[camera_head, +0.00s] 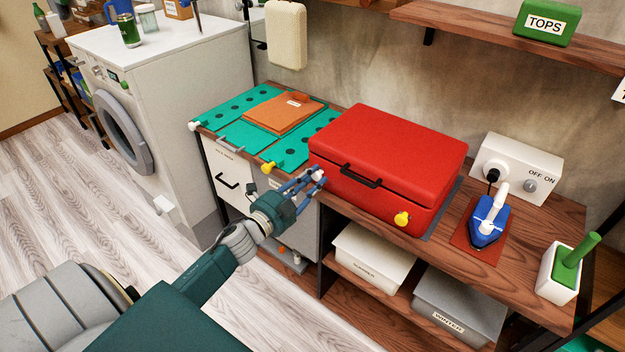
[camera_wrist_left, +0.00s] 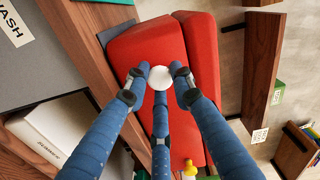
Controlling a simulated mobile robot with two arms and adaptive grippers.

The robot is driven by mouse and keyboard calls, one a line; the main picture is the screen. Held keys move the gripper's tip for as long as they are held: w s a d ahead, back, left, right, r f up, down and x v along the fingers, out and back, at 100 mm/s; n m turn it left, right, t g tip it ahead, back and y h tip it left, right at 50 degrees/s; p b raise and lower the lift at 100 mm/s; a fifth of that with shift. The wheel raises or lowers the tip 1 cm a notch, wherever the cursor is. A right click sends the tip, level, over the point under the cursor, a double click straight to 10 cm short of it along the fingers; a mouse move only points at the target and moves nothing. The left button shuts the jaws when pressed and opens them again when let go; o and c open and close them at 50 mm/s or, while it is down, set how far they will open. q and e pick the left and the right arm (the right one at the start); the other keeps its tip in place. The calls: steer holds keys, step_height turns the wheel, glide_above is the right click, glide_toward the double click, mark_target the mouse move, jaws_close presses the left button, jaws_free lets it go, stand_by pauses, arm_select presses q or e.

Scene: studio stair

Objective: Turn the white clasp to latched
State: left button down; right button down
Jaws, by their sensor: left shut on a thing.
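The red case (camera_head: 390,150) stands shut on the wooden bench, with a dark handle (camera_head: 360,176) on its front. The white clasp (camera_wrist_left: 160,77) is on the case front near its left end; in the head view the fingers mostly hide it. My left gripper (camera_head: 316,176) is at that end, its blue fingers closed around the clasp; in the wrist view the fingertips (camera_wrist_left: 157,84) touch it on its sides. Which way the clasp is turned cannot be told. A yellow clasp (camera_head: 402,218) is on the case's right front. My right gripper is out of view.
A teal panel (camera_head: 250,120) with an orange tray (camera_head: 284,113) lies left of the case. At right are the white switch box (camera_head: 520,167), a blue iron-like object (camera_head: 490,222) and a green-handled brush holder (camera_head: 562,272). Storage bins (camera_head: 372,258) sit below. A shelf (camera_head: 500,35) overhangs behind.

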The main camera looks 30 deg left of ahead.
arm_select(q)
steer(key=shift+f, duration=0.2)
steer(key=c, duration=1.5)
jaws_free()
steer(key=shift+a+r, duration=0.1)
steer(key=shift+o, duration=0.2)
steer(key=shift+s, duration=0.1)
steer(key=s, duration=1.1)
steer(key=shift+s+a, duration=0.4)
steer(key=shift+a, duration=0.05)
